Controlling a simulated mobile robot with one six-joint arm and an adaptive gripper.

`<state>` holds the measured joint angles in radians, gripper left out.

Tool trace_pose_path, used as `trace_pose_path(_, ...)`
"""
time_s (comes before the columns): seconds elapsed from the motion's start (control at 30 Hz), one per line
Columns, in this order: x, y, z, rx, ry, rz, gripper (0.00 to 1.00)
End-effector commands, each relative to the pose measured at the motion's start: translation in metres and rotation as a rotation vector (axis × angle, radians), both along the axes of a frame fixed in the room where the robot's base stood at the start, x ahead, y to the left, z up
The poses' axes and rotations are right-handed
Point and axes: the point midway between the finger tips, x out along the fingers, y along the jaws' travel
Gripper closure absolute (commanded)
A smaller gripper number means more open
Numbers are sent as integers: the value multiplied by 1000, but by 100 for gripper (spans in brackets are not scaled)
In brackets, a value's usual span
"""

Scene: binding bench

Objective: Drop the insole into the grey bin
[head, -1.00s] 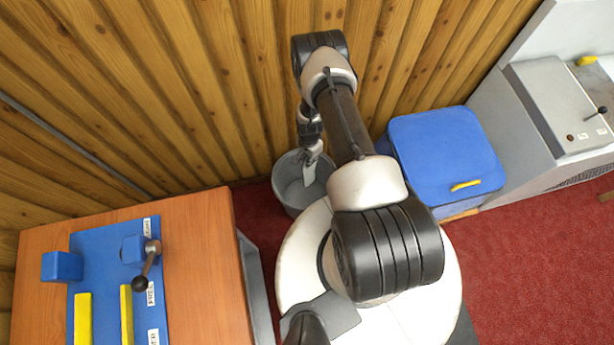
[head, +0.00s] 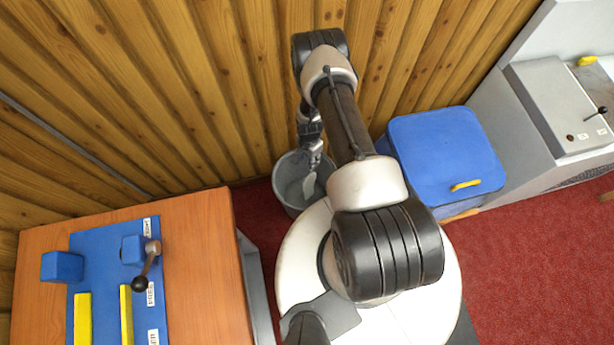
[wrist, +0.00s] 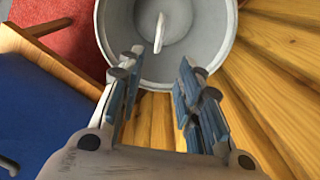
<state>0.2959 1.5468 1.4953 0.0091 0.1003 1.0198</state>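The pale insole (wrist: 160,33) is inside the round grey bin (wrist: 101,27) in the wrist view, seen nearly edge-on and clear of my fingertips. In the head view the insole (head: 309,186) also shows within the mouth of the bin (head: 279,192). I cannot tell whether it touches the bin floor. My gripper (wrist: 160,60) is open, with nothing between its fingers, and points down at the bin. In the head view my gripper (head: 315,158) is over the back part of the bin's mouth.
A wood-panelled wall (head: 215,95) stands close behind the bin. A blue-lidded box (head: 445,155) is to the right. A wooden bench (head: 205,260) with a blue fixture board (head: 105,265) is at the left. Red floor (head: 540,250) is clear at the lower right.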

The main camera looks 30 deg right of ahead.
Motion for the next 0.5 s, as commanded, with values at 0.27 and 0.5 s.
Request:
trace_pose_path(0.27,2,-1,53,-1,-3,0,67)
trace_pose_path(0.5,1,0,98,-1,-3,0,67)
